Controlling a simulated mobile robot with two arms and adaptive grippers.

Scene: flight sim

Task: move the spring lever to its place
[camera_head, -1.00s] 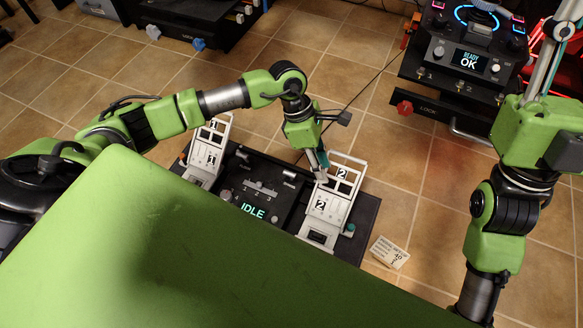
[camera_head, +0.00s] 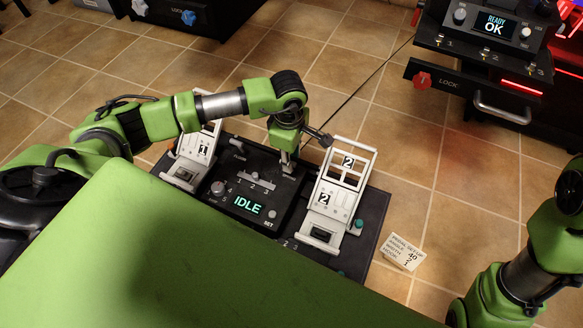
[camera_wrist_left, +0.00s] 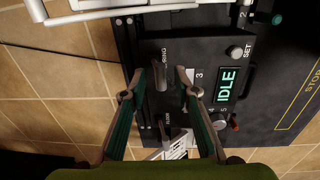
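The spring lever (camera_wrist_left: 161,78) is a short grey handle on the black pedal-base panel, beside lettering of which "RING" is readable in the left wrist view. My left gripper (camera_wrist_left: 158,74) is open, with one fingertip on each side of the lever; I cannot tell whether they touch it. In the head view my left gripper (camera_head: 287,168) points down at the panel's upper right, just left of pedal 2, and hides the lever there. My right gripper is out of view.
White pedal 2 (camera_head: 330,198) stands close to the right of my left gripper; pedal 1 (camera_head: 197,150) stands left. Between them are a numbered slider (camera_head: 257,180) and an IDLE display (camera_head: 247,205). A note card (camera_head: 402,251) lies on the tiled floor.

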